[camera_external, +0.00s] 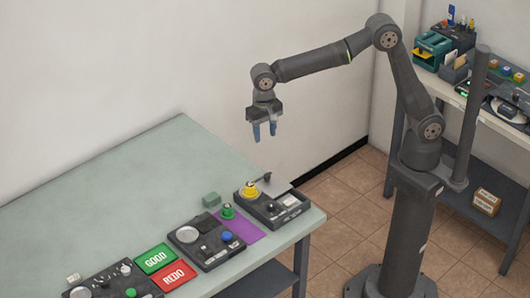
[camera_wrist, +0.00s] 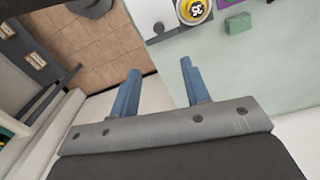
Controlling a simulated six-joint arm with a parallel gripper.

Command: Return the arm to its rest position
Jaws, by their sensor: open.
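My gripper (camera_external: 264,132) has two blue fingers and hangs in the air above the far right part of the pale green table (camera_external: 120,180), pointing down. In the wrist view the fingers of my gripper (camera_wrist: 158,85) are spread apart with nothing between them. A yellow knob piece (camera_external: 249,188) sits on the dark box (camera_external: 272,208) at the table's right end, well below the gripper. It shows in the wrist view as a yellow round top with a number (camera_wrist: 194,10).
A green block (camera_external: 211,199), a green knob piece (camera_external: 228,211), a purple mat (camera_external: 245,230), a dark panel (camera_external: 206,240), and green GOOD (camera_external: 155,258) and red REDO (camera_external: 174,276) pads lie along the table's front. A second bench (camera_external: 448,92) with devices stands right. The table's back left is bare.

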